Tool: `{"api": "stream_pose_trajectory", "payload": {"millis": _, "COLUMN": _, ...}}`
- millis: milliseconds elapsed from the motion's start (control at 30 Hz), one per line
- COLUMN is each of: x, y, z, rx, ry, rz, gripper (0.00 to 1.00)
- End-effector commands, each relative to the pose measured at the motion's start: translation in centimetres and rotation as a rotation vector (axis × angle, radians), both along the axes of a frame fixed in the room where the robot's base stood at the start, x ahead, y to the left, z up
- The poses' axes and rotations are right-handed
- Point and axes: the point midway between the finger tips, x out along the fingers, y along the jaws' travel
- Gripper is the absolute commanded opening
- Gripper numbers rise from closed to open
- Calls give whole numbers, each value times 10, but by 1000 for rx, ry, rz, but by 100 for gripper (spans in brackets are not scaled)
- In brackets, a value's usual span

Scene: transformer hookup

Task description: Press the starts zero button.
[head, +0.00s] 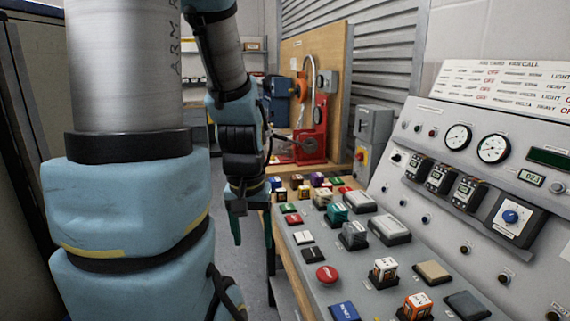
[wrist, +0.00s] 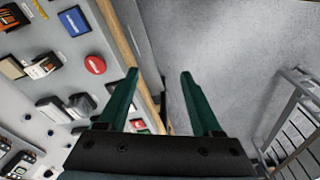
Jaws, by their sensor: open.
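My gripper (head: 238,232) hangs at the left of the control desk (head: 290,236), its green fingers pointing down. In the wrist view my gripper (wrist: 160,75) is open and empty, with floor and the desk's wooden edge between and below the fingers. The desk carries many buttons, and I cannot read which one is labelled starts zero. The round red button (wrist: 95,64) and blue button (wrist: 74,20) also show in the wrist view, left of the fingers.
An upright panel with gauges (head: 493,148) and a blue knob (head: 511,216) rises behind the buttons. A red machine (head: 308,140) stands at the back by a wooden board. A grey metal frame (wrist: 297,115) stands on the floor at right in the wrist view.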

Motion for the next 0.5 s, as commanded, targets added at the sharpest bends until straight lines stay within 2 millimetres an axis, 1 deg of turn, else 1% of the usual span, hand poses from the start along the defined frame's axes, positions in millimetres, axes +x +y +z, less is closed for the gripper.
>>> {"api": "stream_pose_trajectory", "payload": {"millis": 33, "x": 0, "y": 0, "z": 0, "rx": 0, "ry": 0, "rz": 0, "gripper": 60}}
{"api": "stream_pose_trajectory", "payload": {"millis": 67, "x": 0, "y": 0, "z": 0, "rx": 0, "ry": 0, "rz": -1, "gripper": 56}}
{"api": "stream_pose_trajectory", "payload": {"millis": 500, "x": 0, "y": 0, "z": 0, "rx": 0, "ry": -1, "rz": -1, "gripper": 7}}
